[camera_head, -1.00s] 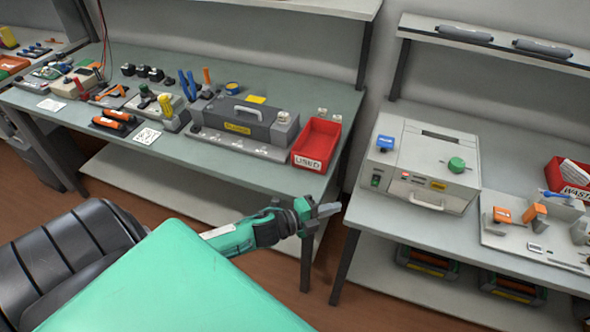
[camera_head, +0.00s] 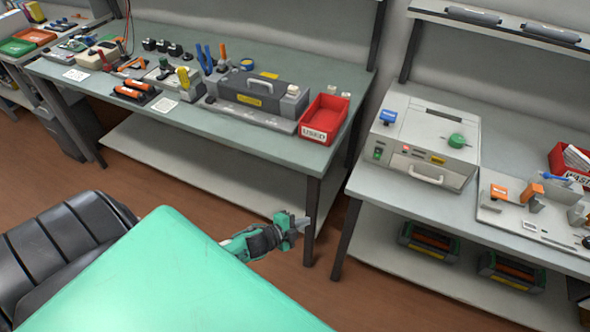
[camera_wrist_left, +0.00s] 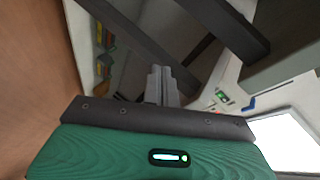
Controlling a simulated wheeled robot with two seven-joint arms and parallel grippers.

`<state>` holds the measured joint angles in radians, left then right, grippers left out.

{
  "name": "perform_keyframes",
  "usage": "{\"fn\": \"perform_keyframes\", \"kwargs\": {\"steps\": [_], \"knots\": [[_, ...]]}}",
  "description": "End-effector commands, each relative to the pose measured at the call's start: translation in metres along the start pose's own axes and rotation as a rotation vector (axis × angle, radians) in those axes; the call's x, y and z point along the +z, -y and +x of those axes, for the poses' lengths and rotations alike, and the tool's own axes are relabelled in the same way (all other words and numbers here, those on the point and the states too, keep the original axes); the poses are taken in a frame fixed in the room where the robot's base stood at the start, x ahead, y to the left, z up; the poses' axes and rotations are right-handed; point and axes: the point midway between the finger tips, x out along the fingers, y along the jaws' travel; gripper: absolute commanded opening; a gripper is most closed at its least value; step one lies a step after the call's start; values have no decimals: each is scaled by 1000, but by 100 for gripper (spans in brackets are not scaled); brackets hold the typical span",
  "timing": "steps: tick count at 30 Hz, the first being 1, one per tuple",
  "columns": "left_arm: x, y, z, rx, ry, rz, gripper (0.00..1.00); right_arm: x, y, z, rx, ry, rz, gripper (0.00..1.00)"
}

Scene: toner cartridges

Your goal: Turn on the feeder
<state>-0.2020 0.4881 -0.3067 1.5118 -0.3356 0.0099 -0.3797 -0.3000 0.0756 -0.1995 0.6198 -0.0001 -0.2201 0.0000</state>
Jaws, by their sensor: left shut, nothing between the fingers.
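A beige box-shaped machine (camera_head: 425,137), which I take for the feeder, stands on the right-hand bench. Its front has a green switch (camera_head: 377,153), a small red lamp, a yellow label and a handle. A green knob (camera_head: 456,141) and a blue part (camera_head: 388,117) are on its top. My right gripper is out of view.
The right bench's front edge (camera_head: 440,228) and legs stand near my left gripper. The left bench (camera_head: 230,138) carries a red USED bin (camera_head: 323,119), a grey toolbox-like unit (camera_head: 258,92) and several tools. A fixture plate (camera_head: 530,222) lies right of the machine. Open floor lies between.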

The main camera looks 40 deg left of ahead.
Motion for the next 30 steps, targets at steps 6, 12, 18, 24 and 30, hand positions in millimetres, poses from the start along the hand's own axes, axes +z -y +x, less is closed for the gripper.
{"fn": "perform_keyframes", "kwargs": {"steps": [6,12,18,24,30], "knots": [[14,-21,0,27,41,-52,0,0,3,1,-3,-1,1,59],[18,-28,-1,36,54,-68,0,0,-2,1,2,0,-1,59],[18,-28,-1,36,54,-69,0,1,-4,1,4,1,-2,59],[18,-28,-1,36,54,-69,0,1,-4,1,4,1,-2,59],[21,-34,-1,44,64,-81,0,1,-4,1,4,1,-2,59]]}}
